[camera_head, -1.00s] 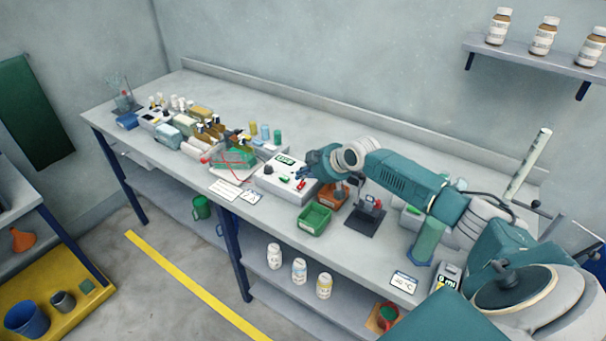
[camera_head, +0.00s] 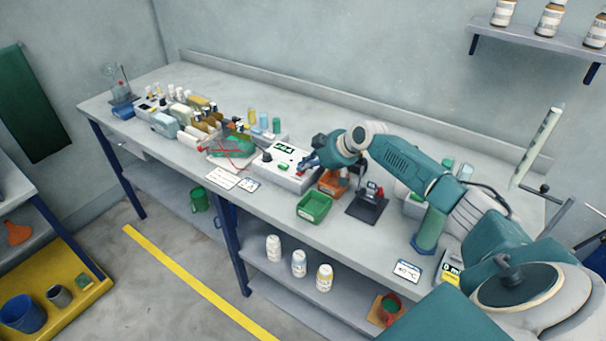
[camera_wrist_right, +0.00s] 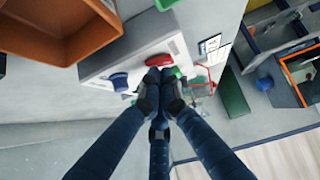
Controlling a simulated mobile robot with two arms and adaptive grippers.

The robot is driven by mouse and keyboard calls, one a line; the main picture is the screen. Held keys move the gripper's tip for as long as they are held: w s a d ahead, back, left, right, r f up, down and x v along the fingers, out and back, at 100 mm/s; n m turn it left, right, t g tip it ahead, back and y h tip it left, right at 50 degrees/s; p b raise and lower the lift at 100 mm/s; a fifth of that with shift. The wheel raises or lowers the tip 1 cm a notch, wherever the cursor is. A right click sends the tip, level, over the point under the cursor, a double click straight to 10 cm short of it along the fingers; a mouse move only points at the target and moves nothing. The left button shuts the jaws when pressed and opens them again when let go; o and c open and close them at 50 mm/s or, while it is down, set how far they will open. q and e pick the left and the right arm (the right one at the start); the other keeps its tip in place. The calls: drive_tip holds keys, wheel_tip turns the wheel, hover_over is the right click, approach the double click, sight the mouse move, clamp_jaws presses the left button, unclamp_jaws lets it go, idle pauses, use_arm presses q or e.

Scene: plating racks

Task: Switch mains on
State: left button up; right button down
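The white power supply box (camera_head: 284,172) stands on the bench in the head view, with a lit green display (camera_head: 284,148), a dark knob and a green part on it. My right gripper (camera_head: 306,164) is at the box's right end, close to a red part. In the right wrist view its fingers (camera_wrist_right: 160,82) are drawn together with nothing seen between them. Contact cannot be told. My left gripper is not in view.
A green bin (camera_head: 314,206) and an orange bin (camera_head: 333,183) stand to the right of the box. A circuit with red wires (camera_head: 232,146) lies to its left, with several bottles beyond.

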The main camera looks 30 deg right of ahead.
drive_tip(key=shift+d+f, duration=0.15)
drive_tip(key=shift+f, duration=0.15)
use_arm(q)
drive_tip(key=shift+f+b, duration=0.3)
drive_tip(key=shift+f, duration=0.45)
use_arm(e)
drive_tip(key=shift+r, duration=0.2)
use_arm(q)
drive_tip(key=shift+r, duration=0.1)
use_arm(e)
drive_tip(key=shift+d, duration=0.1)
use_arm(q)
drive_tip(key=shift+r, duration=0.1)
